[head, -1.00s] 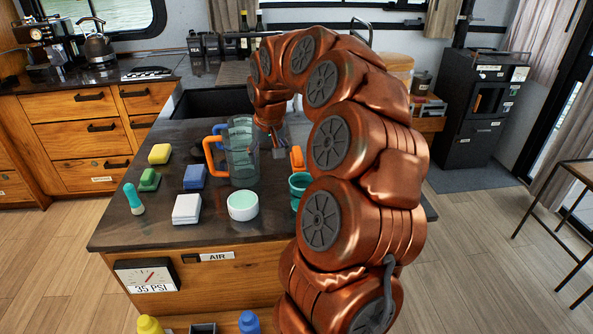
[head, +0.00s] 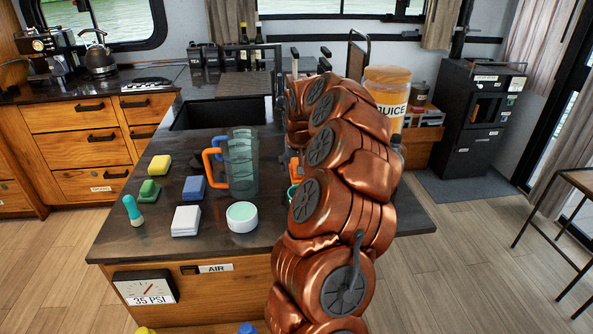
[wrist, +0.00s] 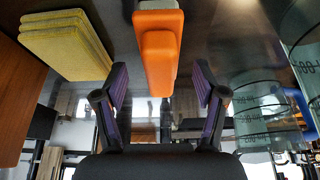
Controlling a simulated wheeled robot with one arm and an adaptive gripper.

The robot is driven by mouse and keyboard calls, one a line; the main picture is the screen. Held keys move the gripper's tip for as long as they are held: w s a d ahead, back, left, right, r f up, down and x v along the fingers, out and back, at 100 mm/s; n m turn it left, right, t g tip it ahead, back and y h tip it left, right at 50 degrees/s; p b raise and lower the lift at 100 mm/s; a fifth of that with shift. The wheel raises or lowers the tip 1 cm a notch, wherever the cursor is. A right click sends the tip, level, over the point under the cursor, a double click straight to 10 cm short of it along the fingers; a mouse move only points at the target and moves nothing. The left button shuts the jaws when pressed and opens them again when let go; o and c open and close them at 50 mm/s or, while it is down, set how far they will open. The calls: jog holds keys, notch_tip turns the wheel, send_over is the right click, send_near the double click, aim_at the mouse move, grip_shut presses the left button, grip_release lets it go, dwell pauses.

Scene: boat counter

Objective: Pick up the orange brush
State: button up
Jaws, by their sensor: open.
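The orange brush (wrist: 158,50) shows in the wrist view at top centre, on the dark counter that fills the upper part of that view. It is a stepped orange block with a pale grey edge. In the head view an orange piece, likely the same brush (head: 294,166), shows beside my arm, which hides part of it. My gripper (wrist: 160,76) is open and empty, with one finger on each side of the brush's line in the wrist view. I cannot tell how far the brush is from the fingertips. My arm hides most of the gripper in the head view.
A clear jug with an orange handle (head: 241,165) and a teal cup (head: 292,192) stand near the brush. Clear measuring vessels (wrist: 265,120) are at right in the wrist view, yellow pads (wrist: 65,45) at left.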

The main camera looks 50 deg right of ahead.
aim_at(296, 162)
jog(key=shift+p+x, duration=0.35)
jog(key=shift+x, duration=1.15)
jog(key=shift+r, duration=0.1)
jog(key=c, duration=1.3)
jog(key=shift+o, duration=0.2)
notch_tip(296, 162, up, 10)
jog(key=shift+b, duration=1.25)
